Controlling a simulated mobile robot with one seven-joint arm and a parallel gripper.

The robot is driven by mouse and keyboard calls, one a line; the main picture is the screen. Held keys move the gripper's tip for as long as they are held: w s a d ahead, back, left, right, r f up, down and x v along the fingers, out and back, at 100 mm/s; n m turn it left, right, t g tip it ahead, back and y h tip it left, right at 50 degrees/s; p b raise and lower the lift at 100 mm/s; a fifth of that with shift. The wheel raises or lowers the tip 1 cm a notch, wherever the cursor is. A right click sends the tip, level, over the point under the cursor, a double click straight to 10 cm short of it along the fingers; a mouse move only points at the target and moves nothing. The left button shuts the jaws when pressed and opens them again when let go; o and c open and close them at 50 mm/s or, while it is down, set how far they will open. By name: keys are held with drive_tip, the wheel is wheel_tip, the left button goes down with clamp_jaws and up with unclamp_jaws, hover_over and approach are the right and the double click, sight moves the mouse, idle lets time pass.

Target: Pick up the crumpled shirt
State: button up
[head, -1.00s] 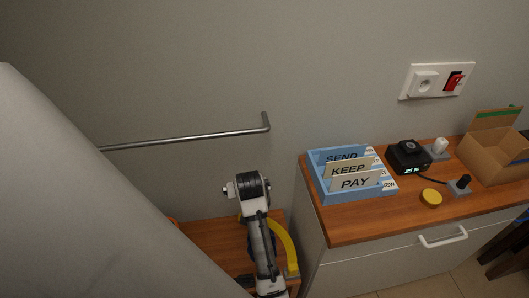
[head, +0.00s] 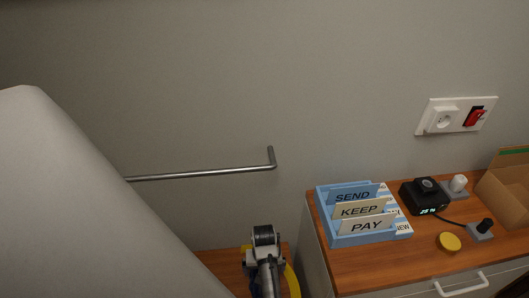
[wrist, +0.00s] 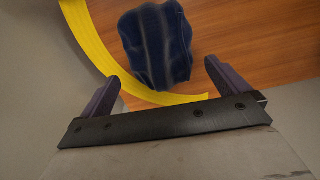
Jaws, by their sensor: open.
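A dark navy crumpled cloth, which looks like the shirt (wrist: 157,45), lies on a brown wooden surface (wrist: 240,45) in the wrist view. My gripper (wrist: 160,80) is open, its two dark fingers apart at the lower left and right of the cloth. The cloth is ahead of the fingertips, roughly in line with the gap, and nothing is between the fingers but the yellow curved strip and bare surface. In the head view the shirt is not visible; my arm shows at the bottom.
A yellow curved strip (wrist: 88,38) borders the wooden surface. A grey metal rail (head: 205,173) is on the wall. To the right, a cabinet top holds a blue letter sorter (head: 330,225), a black clock (head: 423,199), a yellow disc (head: 449,242) and a cardboard box (head: 507,190).

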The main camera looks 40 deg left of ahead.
drive_tip(key=shift+d+f+p, duration=0.1)
drive_tip(key=shift+f+p, duration=0.4)
drive_tip(key=shift+f, duration=2.15)
drive_tip(key=c, duration=0.7)
drive_tip(key=shift+o, duration=0.2)
wheel_tip(320, 180, up, 20)
drive_tip(key=p, duration=0.3)
